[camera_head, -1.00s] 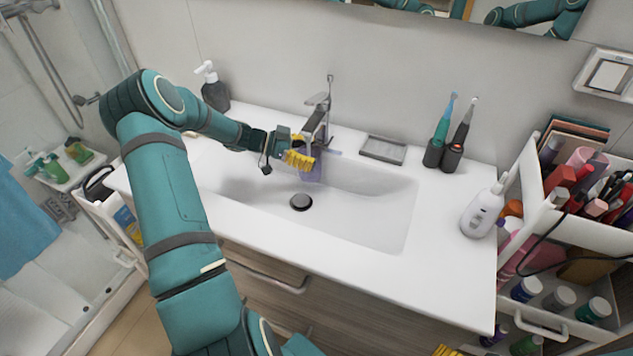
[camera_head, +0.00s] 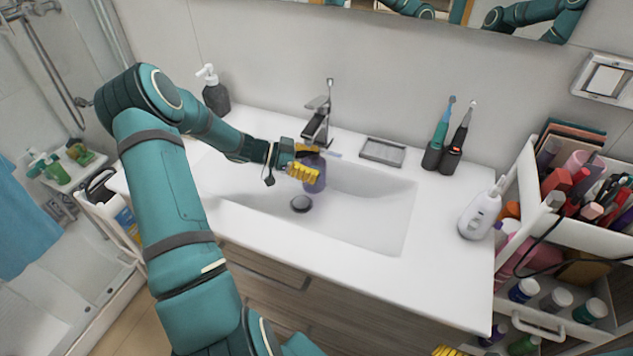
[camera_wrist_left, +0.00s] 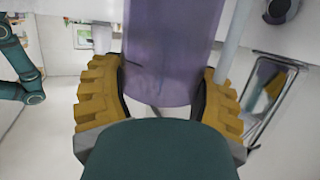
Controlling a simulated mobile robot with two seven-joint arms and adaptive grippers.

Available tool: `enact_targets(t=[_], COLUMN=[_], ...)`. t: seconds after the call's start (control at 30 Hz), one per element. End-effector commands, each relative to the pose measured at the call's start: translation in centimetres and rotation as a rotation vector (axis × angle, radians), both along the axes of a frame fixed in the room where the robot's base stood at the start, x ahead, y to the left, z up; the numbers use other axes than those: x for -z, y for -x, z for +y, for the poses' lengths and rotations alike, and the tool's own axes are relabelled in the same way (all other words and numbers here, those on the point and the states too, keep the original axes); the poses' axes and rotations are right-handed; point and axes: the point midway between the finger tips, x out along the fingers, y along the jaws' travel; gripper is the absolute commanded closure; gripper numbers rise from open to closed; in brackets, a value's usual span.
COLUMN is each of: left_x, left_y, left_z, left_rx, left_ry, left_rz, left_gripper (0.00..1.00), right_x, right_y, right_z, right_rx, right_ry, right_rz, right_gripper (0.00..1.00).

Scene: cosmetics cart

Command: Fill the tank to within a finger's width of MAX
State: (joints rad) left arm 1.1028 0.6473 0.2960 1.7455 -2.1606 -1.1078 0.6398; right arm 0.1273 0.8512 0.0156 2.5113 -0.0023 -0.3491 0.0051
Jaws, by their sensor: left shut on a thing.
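The tank is a purple see-through container (camera_head: 316,178). It also shows in the left wrist view (camera_wrist_left: 172,45). My left gripper (camera_head: 304,163) is shut on the tank, with a yellow finger on each side of its wall. The tank hangs over the sink basin (camera_head: 370,200), in front of the faucet (camera_head: 317,122) and apart from its spout. A thin dark line shows on the tank in the wrist view. The water level and the MAX mark cannot be made out. Only a yellow bit of my right gripper (camera_head: 446,351) shows at the bottom edge.
A white flosser body (camera_head: 481,213) stands on the counter's right end. Two toothbrushes in holders (camera_head: 441,150) and a grey soap dish (camera_head: 382,152) stand behind the sink. A dark soap bottle (camera_head: 214,95) is at back left. A loaded cart (camera_head: 530,200) stands at right.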

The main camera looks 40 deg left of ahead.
Motion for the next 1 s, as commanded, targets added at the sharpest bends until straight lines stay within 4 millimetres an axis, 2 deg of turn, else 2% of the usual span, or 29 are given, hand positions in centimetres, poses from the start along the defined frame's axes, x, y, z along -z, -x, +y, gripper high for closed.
enact_targets(t=[0.2,0.47,1.0], left_x=[-0.1,0.0,-3.1], left_y=[1.1,1.3,2.5], left_z=[-1.9,-2.1,-4.1], left_rx=[0.001,0.0,0.001], left_ry=[0.002,0.0,0.0], left_rz=[0.0,-0.001,-0.001], left_gripper=[0.78,0.78,0.78], right_x=[-0.7,-0.7,-3.8], right_y=[0.0,-0.5,-1.4], right_z=[0.0,-0.1,-0.3], right_rx=[0.0,0.011,0.027], right_ry=[0.0,0.003,0.007], right_rz=[0.0,-0.012,-0.032], right_gripper=[0.12,0.12,0.12])
